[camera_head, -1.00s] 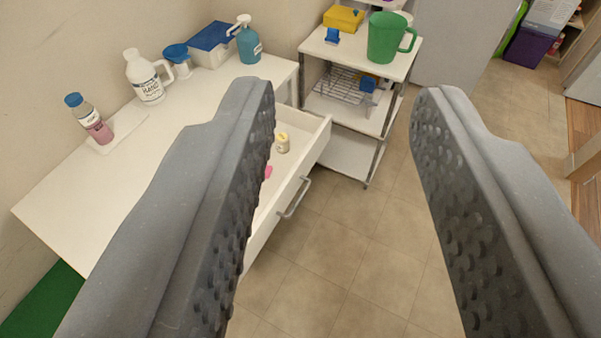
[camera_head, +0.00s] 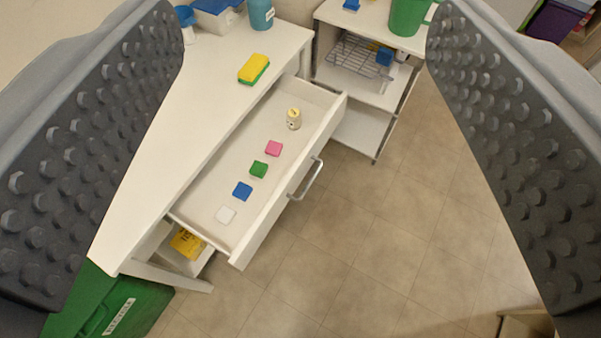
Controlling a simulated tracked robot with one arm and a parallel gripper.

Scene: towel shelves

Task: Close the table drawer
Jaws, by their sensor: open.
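The table drawer (camera_head: 262,214) is pulled out from the white table (camera_head: 150,190). Its metal bar handle (camera_head: 307,180) is on the front panel, facing right. Inside lie a pink block (camera_head: 273,148), a green block (camera_head: 259,169), a blue block (camera_head: 242,190), a white block (camera_head: 226,215) and a small yellow-topped jar (camera_head: 294,118). My gripper (camera_head: 305,40) is wide open and empty. Its two textured fingers frame the view at left and right, and neither visibly touches the drawer.
A yellow and green sponge (camera_head: 254,69) lies on the tabletop. A white shelf rack (camera_head: 364,128) with a green pitcher (camera_head: 408,16) stands beyond the drawer. A green box (camera_head: 125,305) is on the floor at lower left. The tiled floor (camera_head: 400,225) right of the drawer is clear.

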